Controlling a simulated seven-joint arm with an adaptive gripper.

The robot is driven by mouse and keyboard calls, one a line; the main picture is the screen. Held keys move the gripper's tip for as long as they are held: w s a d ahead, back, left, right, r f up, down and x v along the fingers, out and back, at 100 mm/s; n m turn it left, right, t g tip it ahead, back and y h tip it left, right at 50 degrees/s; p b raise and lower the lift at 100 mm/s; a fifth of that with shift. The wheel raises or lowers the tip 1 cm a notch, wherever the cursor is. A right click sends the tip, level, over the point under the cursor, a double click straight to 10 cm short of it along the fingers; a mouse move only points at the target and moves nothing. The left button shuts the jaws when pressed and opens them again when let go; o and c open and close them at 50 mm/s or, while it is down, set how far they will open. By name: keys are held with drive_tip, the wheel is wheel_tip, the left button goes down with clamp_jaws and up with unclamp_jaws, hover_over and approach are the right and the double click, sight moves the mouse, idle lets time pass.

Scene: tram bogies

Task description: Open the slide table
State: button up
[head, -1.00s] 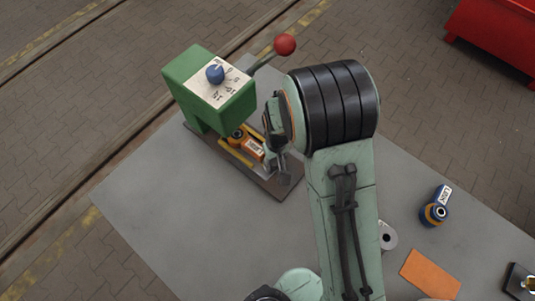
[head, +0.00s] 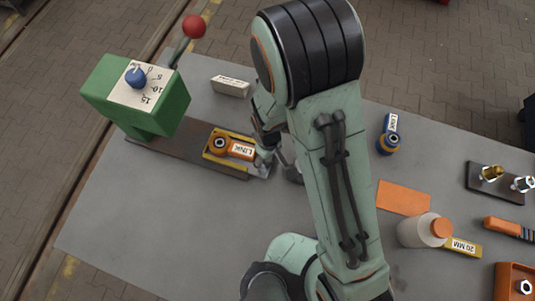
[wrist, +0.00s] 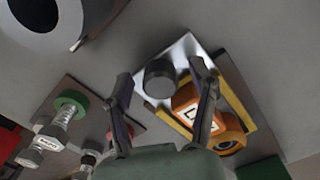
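The slide table (head: 211,152) is a plate with a yellow edge at the outer end of a dark rail, clear of the green press (head: 135,95). An orange part labelled LINK (head: 238,150) lies on it. In the wrist view the slide table (wrist: 190,45) shows its bright metal front with a dark round knob (wrist: 160,78). My gripper (wrist: 160,72) is open, one finger on each side of the knob, with a visible gap at both sides. In the head view my gripper (head: 272,156) is at the outer end of the slide table, partly hidden by my arm.
The press has a blue dial (head: 135,77) and a red-balled lever (head: 193,27). A pale labelled block (head: 231,86) lies behind the rail. The grey front-left tabletop is clear.

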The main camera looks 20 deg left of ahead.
wheel_tip(320, 180, up, 12)
idle(0.6)
drive_tip(key=w+d+r+m+t+y, duration=0.1)
drive_tip(key=w+d+r+m+t, duration=0.3)
drive_tip(key=d+r, duration=0.55)
drive_tip(key=s+d+m+g, duration=0.4)
drive_tip(key=s+d+m, duration=0.3)
drive_tip(key=s, duration=0.6)
drive_tip(key=shift+s+d+r+m, duration=0.15)
drive_tip(key=shift+d+r+m, duration=0.05)
drive_tip(key=shift+r+m, duration=0.1)
